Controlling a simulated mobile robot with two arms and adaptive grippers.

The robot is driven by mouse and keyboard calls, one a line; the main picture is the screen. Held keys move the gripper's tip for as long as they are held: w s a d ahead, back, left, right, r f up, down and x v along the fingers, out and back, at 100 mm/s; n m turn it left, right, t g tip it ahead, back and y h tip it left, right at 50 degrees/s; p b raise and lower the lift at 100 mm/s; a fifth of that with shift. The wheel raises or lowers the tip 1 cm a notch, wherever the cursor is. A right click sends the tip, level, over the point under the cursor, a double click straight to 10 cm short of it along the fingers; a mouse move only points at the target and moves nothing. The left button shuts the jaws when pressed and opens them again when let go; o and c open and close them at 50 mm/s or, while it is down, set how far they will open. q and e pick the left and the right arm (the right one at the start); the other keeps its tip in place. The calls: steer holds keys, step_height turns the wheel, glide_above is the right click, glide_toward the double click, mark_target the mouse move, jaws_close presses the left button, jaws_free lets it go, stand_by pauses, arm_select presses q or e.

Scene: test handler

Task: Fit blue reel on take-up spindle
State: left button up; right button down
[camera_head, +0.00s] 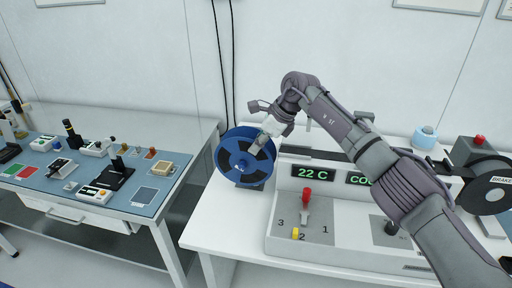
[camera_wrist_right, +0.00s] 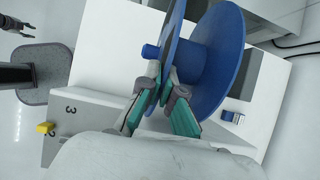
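The blue reel (camera_head: 233,143) stands upright at the left end of the white handler in the head view. In the right wrist view its broad flange (camera_wrist_right: 219,65) and a blue stub (camera_wrist_right: 151,51) on its near side show. My right gripper (camera_head: 264,142) reaches the reel's upper right side. Its teal-padded fingers (camera_wrist_right: 164,97) close on the near flange's edge, one on each side. I cannot make out the take-up spindle, or whether the reel's hub is on it. My left gripper (camera_wrist_right: 30,30) shows small in the right wrist view, its fingers apart and empty.
The white handler (camera_head: 330,250) has green displays, a red-knobbed lever (camera_head: 306,195) and a yellow knob (camera_head: 295,233). A dark reel (camera_head: 490,188) is at the right. A blue-topped bench (camera_head: 150,195) with small tools stands left, across a gap.

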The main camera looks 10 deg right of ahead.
steer(key=shift+w, duration=0.15)
steer(key=c, duration=1.2)
jaws_free()
steer(key=shift+c, duration=0.2)
steer(key=v, duration=1.2)
steer(key=shift+f, duration=0.1)
